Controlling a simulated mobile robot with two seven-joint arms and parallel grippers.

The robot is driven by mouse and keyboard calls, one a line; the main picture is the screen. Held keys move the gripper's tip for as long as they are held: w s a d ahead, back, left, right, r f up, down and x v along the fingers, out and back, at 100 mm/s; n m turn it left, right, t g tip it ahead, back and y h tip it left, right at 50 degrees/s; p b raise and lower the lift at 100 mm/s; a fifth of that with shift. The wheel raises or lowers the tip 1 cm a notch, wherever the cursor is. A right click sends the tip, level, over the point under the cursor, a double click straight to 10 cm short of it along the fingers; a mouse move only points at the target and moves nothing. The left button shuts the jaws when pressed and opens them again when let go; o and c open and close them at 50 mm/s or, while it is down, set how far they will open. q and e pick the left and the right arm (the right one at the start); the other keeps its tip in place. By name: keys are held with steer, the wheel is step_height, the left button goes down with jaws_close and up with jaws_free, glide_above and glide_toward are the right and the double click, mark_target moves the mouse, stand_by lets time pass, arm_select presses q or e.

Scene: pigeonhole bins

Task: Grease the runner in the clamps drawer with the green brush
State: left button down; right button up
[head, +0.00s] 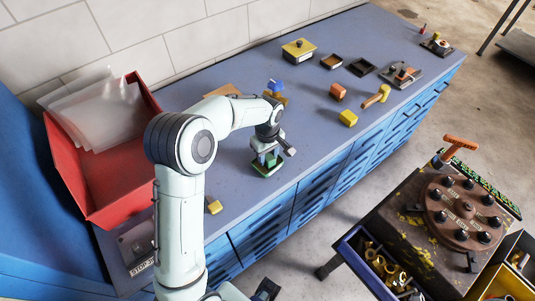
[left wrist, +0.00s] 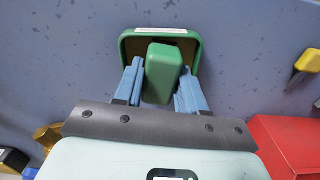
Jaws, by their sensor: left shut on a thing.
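My left gripper (head: 268,156) is low over the middle of the blue bench top. In the left wrist view its two blue fingers (left wrist: 160,88) are shut on a green block (left wrist: 163,70), which I take as the handle of the green brush. Just beyond the block is a wider green-rimmed piece (left wrist: 194,50) with a brown inside and a white label too small to read. Its green edge also shows under the gripper in the head view (head: 266,170). The drawer fronts (head: 325,185) below the bench look shut; I cannot read which is the clamps drawer. No runner shows.
A red bin (head: 85,178) with clear sheets stands at the left. A blue-topped piece (head: 276,86), a yellow box (head: 298,50), dark trays (head: 362,67), yellow and orange blocks and a mallet (head: 377,96) lie farther back. A cart (head: 405,215) stands at right.

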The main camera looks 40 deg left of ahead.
arm_select(q)
steer(key=shift+f, duration=0.25)
steer(key=c, duration=0.6)
jaws_free()
steer(key=c, duration=0.3)
steer(key=shift+r, duration=0.15)
steer(key=c, duration=0.8)
steer(key=shift+c, duration=0.4)
